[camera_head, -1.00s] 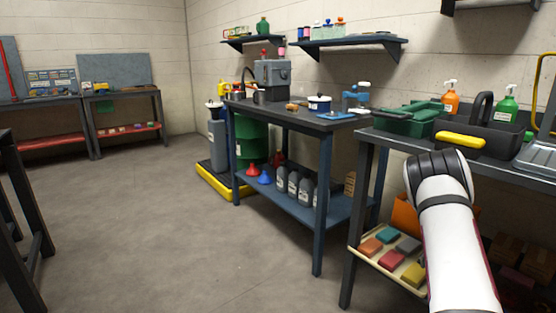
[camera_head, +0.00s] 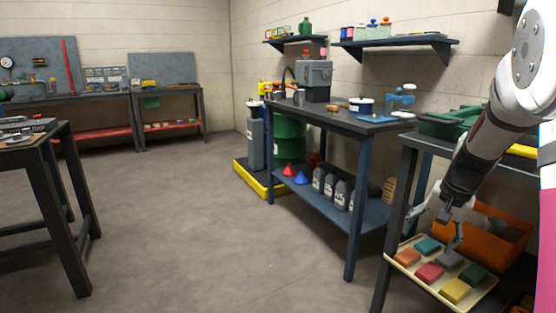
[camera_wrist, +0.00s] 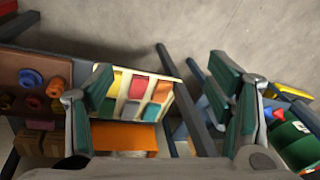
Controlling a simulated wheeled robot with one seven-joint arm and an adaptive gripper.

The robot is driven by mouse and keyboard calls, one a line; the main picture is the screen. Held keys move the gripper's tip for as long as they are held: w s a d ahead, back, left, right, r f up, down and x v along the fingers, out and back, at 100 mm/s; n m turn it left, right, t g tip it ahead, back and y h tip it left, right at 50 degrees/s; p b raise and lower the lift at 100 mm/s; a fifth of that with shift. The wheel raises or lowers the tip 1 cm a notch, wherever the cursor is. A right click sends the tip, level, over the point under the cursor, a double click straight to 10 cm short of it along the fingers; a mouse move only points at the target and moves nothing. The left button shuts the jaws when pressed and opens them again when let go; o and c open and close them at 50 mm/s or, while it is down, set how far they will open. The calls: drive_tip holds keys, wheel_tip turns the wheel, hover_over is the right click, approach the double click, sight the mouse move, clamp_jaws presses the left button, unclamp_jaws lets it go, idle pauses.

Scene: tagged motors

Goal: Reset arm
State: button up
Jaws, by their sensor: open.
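My gripper (camera_head: 435,230) hangs from my arm at the right in the head view, fingers down and spread apart. It is beside the dark workbench, at the height of the tray on the lower shelf. In the wrist view my gripper (camera_wrist: 163,72) shows two separate fingers with green pads and nothing between them held. The cream tray (camera_head: 408,272) with several coloured blocks lies below the fingers in the head view. In the wrist view the tray (camera_wrist: 121,110) appears between the fingers, nearer the left one. I cannot tell how far off it is.
An orange bin (camera_head: 482,240) stands behind the tray. The blue workbench (camera_head: 350,230) is left of my arm, with bottles and funnels on its lower shelf. Another dark table (camera_head: 70,240) is at the far left. The grey floor (camera_head: 190,230) between is clear.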

drive_tip(key=s+a+r+n+g+y, duration=0.1)
drive_tip(key=s+a+r+n, duration=0.3)
drive_tip(key=s+a, duration=0.5)
drive_tip(key=s+a+r+n, duration=0.1)
drive_tip(key=s+a+r, duration=0.5)
drive_tip(key=s+a, duration=0.25)
drive_tip(key=s+a+f+n+g+h, duration=0.1)
drive_tip(key=s+a+n, duration=0.15)
drive_tip(key=s, duration=0.75)
drive_tip(key=s+a+f+n+g, duration=0.1)
drive_tip(key=s+a, duration=0.2)
drive_tip(key=s, duration=0.6)
wheel_tip(320, 180, up, 35)
drive_tip(key=t+p, duration=0.4)
drive_tip(key=p, duration=2.8)
drive_tip(key=shift+s+d+f+n+p, duration=0.2)
drive_tip(key=shift+d+n+p, duration=0.1)
drive_tip(key=shift+n+p, duration=0.15)
